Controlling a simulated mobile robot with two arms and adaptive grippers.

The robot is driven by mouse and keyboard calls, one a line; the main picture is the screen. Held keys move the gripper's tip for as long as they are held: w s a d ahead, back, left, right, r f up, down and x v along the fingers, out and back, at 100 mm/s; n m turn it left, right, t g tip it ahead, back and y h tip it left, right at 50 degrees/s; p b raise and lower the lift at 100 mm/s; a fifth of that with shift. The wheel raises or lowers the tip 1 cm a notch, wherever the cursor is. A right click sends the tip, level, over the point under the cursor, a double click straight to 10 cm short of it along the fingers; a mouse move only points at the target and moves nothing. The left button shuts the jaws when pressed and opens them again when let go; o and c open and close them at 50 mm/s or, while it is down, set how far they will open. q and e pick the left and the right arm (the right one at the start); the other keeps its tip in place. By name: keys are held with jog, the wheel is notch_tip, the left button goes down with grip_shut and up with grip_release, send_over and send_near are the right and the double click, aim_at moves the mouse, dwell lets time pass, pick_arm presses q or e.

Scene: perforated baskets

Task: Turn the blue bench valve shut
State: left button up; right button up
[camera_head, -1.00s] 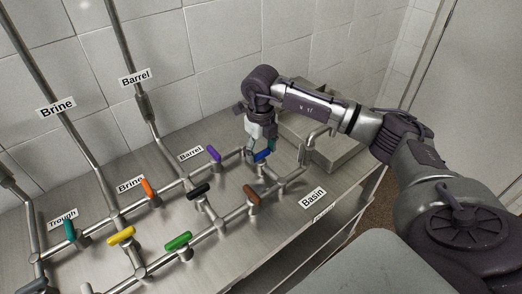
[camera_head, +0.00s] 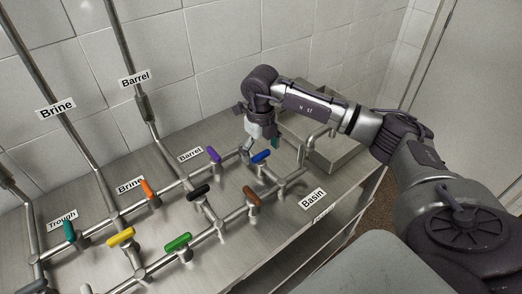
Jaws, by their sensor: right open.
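The blue valve handle (camera_head: 261,156) sits on a short pipe that links the two pipe runs at the right end of the bench manifold. It slants from lower left to upper right and looks to lie across that pipe. My right gripper (camera_head: 262,141) is open just behind and above the blue handle, with a pale finger on the left and a teal-tipped finger on the right. The handle shows clear in front of the fingers, and they look apart from it. My left gripper is not in view.
A purple handle (camera_head: 214,156) is close left, a black one (camera_head: 198,192) and a brown one (camera_head: 252,195) nearer the front. Orange, green, yellow and teal handles stand further left. A metal basin (camera_head: 340,150) with an upright spout (camera_head: 302,150) is right of the gripper.

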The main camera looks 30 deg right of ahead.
aim_at(261, 153)
notch_tip(261, 153, up, 12)
dwell(0.4)
jog(key=shift+f, duration=0.2)
